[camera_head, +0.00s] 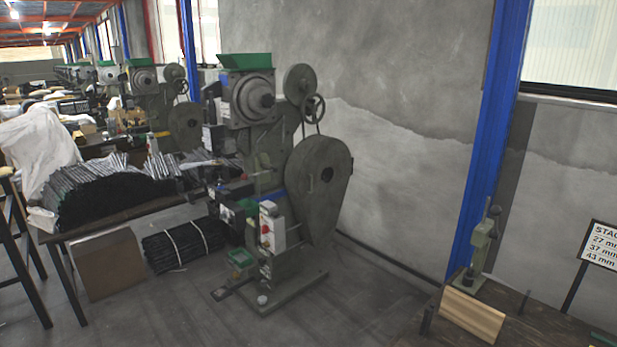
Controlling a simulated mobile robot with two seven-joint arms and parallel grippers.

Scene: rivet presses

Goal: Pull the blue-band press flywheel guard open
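The nearest rivet press (255,140) stands in the middle of the view, green-grey, with a green tray on top. A bit of blue (279,194) shows on its body, partly hidden by the guard. Neither of my grippers is in view.
A table (125,215) with bundled dark rods stands left of the press, with more rods on the floor (185,245). Another press (150,95) with a yellow band stands behind. A workbench (510,325) is at lower right. Floor before the press is clear.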

